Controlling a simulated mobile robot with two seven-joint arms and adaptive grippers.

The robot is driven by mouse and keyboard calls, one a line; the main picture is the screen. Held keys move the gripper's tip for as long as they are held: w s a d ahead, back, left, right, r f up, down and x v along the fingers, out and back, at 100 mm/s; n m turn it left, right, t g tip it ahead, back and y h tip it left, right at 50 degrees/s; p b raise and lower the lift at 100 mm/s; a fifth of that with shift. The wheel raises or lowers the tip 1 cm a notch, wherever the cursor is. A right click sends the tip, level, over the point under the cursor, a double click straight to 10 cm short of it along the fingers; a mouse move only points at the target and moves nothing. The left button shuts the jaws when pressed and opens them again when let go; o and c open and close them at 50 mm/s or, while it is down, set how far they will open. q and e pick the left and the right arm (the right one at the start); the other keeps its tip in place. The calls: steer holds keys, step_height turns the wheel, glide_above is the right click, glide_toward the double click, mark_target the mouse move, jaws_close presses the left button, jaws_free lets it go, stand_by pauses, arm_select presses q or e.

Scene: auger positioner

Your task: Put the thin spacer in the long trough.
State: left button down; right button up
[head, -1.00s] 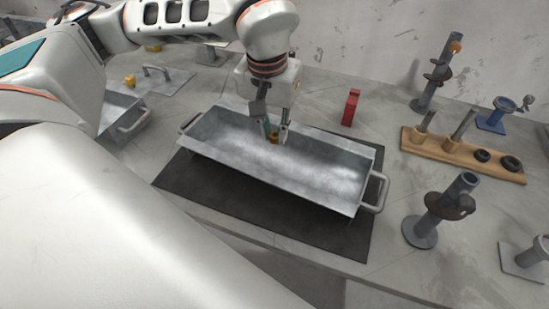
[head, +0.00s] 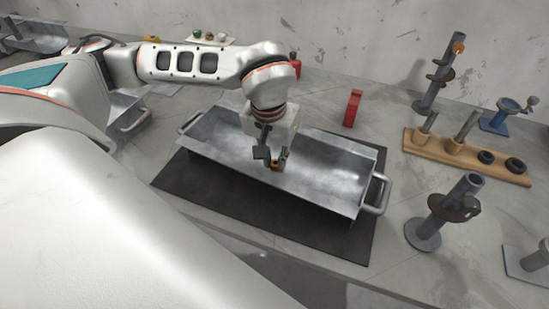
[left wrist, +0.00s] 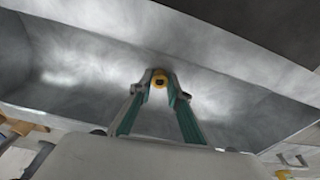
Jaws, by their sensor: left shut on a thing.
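The long trough (head: 318,172) is a grey metal tray with an end handle on each side, standing on a dark mat. My left gripper (head: 277,161) points down over the middle of the trough, its fingertips near the trough's front wall. It is shut on a small orange-yellow ring with a dark hole, which I take to be the thin spacer (left wrist: 160,79). In the left wrist view the fingertips (left wrist: 160,83) hold it from both sides, with the trough's bare metal behind it. Whether the spacer touches the trough floor cannot be told.
A wooden board (head: 468,157) with posts and dark rings lies at the right. A grey post stand (head: 424,232) stands right of the trough, another (head: 438,75) at the back. A red block (head: 352,108) stands behind the trough. Bare table lies between them.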

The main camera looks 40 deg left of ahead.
arm_select(q)
steer(key=shift+f, duration=0.15)
steer(key=c, duration=1.9)
jaws_free()
step_height(320, 180, up, 12)
steer(key=s+p, duration=0.1)
steer(key=shift+s+d, duration=0.2)
steer(key=shift+s, duration=0.15)
